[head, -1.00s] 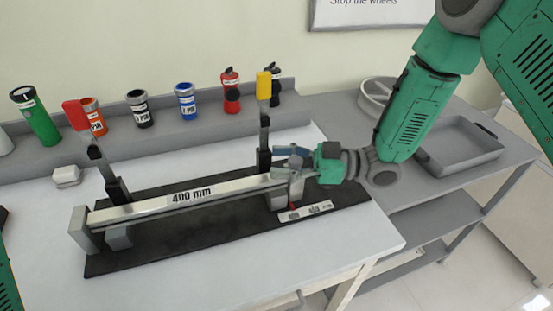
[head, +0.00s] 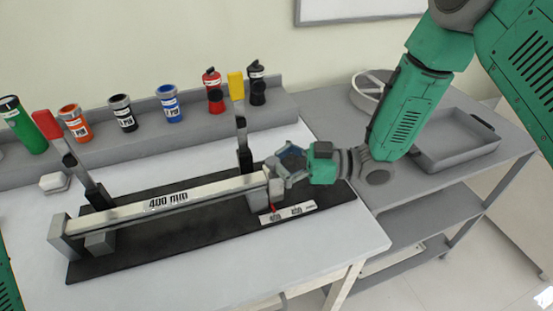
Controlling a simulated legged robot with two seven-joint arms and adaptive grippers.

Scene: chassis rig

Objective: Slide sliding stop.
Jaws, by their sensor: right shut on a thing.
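The rig is a black base (head: 190,240) with a pale bar (head: 120,213) marked 400 mm running left to right. The sliding stop appears to be the grey block (head: 256,201) at the bar's right end, by a red pointer and a white scale label (head: 288,214). My right gripper (head: 280,165) comes in from the right, at the top of this block, and is shut on it. Its fingers hide part of the block, so the exact contact is unclear. My left gripper is out of view; only a green arm part shows at the left edge.
A red-tipped lever (head: 47,124) and a yellow-tipped lever (head: 236,86) stand up along the rig. Several coloured canisters, including a blue one (head: 170,103), line the back ledge. A grey tray (head: 458,158) sits on the right-hand cart. The white table (head: 340,240) is clear in front.

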